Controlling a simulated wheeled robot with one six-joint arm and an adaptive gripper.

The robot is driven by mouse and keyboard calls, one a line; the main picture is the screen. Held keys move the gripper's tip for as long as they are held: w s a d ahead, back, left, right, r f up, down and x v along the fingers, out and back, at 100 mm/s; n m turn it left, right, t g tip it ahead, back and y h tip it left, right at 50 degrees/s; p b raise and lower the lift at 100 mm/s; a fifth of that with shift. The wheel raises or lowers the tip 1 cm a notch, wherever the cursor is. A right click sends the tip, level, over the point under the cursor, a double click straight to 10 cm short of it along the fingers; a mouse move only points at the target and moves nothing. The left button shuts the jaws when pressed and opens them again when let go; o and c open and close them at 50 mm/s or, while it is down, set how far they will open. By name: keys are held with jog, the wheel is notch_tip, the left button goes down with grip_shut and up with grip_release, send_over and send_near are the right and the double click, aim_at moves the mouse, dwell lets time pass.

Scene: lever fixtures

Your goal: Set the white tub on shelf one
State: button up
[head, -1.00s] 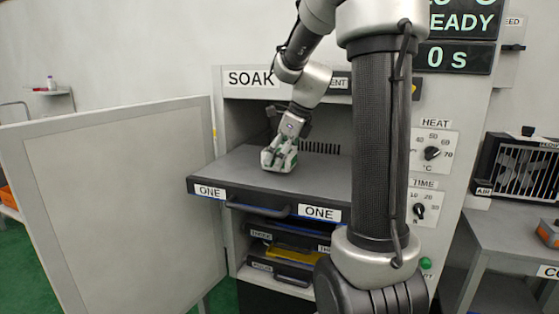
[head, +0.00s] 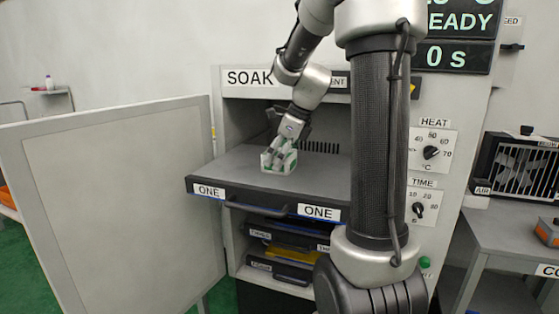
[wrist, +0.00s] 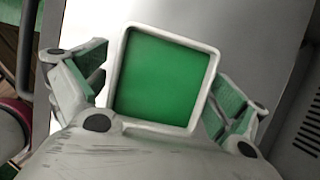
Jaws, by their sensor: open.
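The white tub (head: 287,168) rests on the grey top of the pulled-out shelf labelled ONE (head: 232,163), left of the shelf's middle. In the wrist view the tub (wrist: 164,127) shows as a white square rim around a green inside (wrist: 164,75). My gripper (head: 277,155) is at the tub from behind and above. In the wrist view its fingers (wrist: 160,95) stand apart on either side of the tub, with a small gap at the left and the right finger close to the wall. Whether that finger touches cannot be told.
The cabinet door (head: 115,200) stands wide open at the left. Lower shelves (head: 285,255) sit inside the cabinet under shelf one. A dial panel (head: 432,150) is to the right, with a side bench (head: 510,225) beyond. Shelf one has bare room around the tub.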

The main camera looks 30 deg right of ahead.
jog(key=v, duration=1.1)
jog(key=s+a+f+n+h, duration=0.1)
jog(key=s+a+f+n, duration=0.3)
jog(key=s+n, duration=0.6)
jog(key=s+a+f+n+t+h, duration=0.1)
jog(key=s+a+f+n, duration=0.3)
jog(key=s+n, duration=0.6)
jog(key=n, duration=0.8)
jog(key=shift+s+a+h, duration=0.15)
jog(key=shift+s+h, duration=0.05)
jog(key=shift+h, duration=0.2)
